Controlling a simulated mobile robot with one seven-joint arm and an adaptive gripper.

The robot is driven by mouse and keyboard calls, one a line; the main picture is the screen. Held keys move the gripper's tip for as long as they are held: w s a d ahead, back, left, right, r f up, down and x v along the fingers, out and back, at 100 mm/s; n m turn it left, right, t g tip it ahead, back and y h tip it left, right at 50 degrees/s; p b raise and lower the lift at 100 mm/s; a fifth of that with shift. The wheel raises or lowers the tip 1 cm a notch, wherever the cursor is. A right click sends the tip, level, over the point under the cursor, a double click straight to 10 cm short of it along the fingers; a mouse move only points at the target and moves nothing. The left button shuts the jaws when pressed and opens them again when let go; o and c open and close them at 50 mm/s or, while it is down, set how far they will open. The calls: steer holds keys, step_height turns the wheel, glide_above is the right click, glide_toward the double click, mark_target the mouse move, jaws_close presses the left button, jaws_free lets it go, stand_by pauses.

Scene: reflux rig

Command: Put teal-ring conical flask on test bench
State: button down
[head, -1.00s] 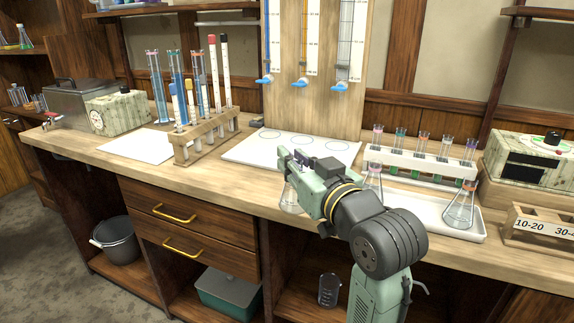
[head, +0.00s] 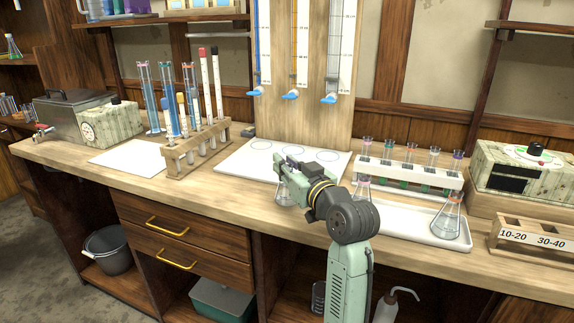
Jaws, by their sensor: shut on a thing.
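My gripper (head: 286,170) is shut on a clear conical flask (head: 284,195) and holds it upright over the front part of the wooden bench (head: 190,205). The flask's neck is hidden by the gripper, so I cannot see its ring colour. I cannot tell whether its base touches the bench. Two other conical flasks are at the white tray: one with an orange-pink ring (head: 449,219) at its right, and one with a pink ring (head: 362,192) at its left, partly behind my arm.
A white board with circles (head: 240,166) lies behind my gripper, under the burettes. A wooden tube rack (head: 190,160) stands left, a white tube rack (head: 405,175) right. The white tray (head: 425,232) is right of my arm. Bench left of the gripper is clear.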

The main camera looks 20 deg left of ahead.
steer(key=shift+f, duration=0.3)
steer(key=shift+f, duration=0.15)
steer(key=shift+f, duration=0.15)
steer(key=c, duration=1.5)
jaws_free()
steer(key=shift+o, duration=0.2)
steer(key=shift+r, duration=0.3)
steer(key=b+v, duration=0.2)
steer(key=v, duration=1)
